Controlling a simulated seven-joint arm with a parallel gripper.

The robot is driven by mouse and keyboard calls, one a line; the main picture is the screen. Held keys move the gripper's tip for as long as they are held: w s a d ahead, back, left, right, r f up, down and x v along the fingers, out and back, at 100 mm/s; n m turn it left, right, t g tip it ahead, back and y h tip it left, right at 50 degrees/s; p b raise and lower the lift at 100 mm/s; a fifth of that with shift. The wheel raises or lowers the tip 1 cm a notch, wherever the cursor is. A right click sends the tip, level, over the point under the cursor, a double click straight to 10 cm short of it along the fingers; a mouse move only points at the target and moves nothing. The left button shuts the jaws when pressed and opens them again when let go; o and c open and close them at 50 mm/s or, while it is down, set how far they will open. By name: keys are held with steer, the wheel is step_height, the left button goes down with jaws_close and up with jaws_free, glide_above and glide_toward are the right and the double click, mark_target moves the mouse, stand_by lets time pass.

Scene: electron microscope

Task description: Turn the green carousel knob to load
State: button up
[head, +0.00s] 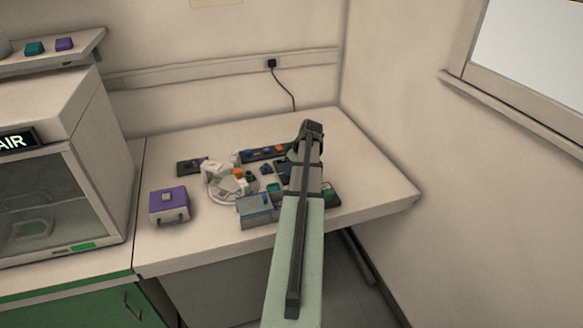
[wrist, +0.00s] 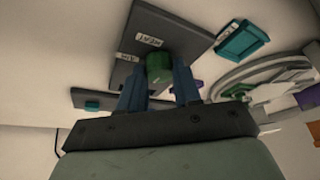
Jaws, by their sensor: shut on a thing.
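The green knob (wrist: 158,67) stands up from a dark grey panel (wrist: 185,38) in the wrist view. Two small white labels (wrist: 149,40) lie on the panel beside the knob; they are too small and tilted to read surely. My gripper (wrist: 158,82) has its two blue fingers on either side of the knob and is shut on it. The knob's base is partly hidden by the fingers. A white round carousel-like part (head: 217,187) sits on the bench to the left of my arm.
A purple box (head: 169,205) stands on the bench at the left, beside a glass-fronted cabinet (head: 45,195). A blue-grey tray (head: 257,211) sits close to my arm. The right end of the bench (head: 375,185) is clear, with a wall behind.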

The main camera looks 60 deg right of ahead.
steer(key=shift+d+n, duration=0.1)
steer(key=shift+n, duration=0.6)
steer(key=shift+y, duration=0.3)
steer(key=o, duration=1.1)
steer(key=shift+c, duration=0.2)
steer(key=v, duration=1.4)
steer(key=shift+f, duration=0.1)
